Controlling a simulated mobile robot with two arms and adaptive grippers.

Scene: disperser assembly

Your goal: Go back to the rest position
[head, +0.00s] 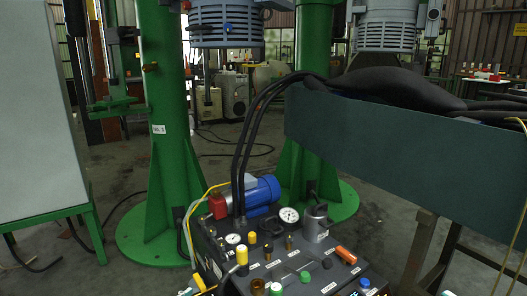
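Neither of my grippers shows in the head view, and I see no part of my arms. A black hydraulic unit (253,270) with gauges, knobs and fittings stands at the bottom centre. A blue motor with a red end (262,192) lies on its back part. Black hoses (247,140) rise from the unit and bend right over a dark teal panel (390,148).
Two green columns (164,100) (312,95) stand on wide round bases. Grey ribbed machine heads (225,24) (387,24) hang at the top. A pale board (36,120) on a green frame stands at left. Bare concrete floor (105,170) shows between the board and the left column.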

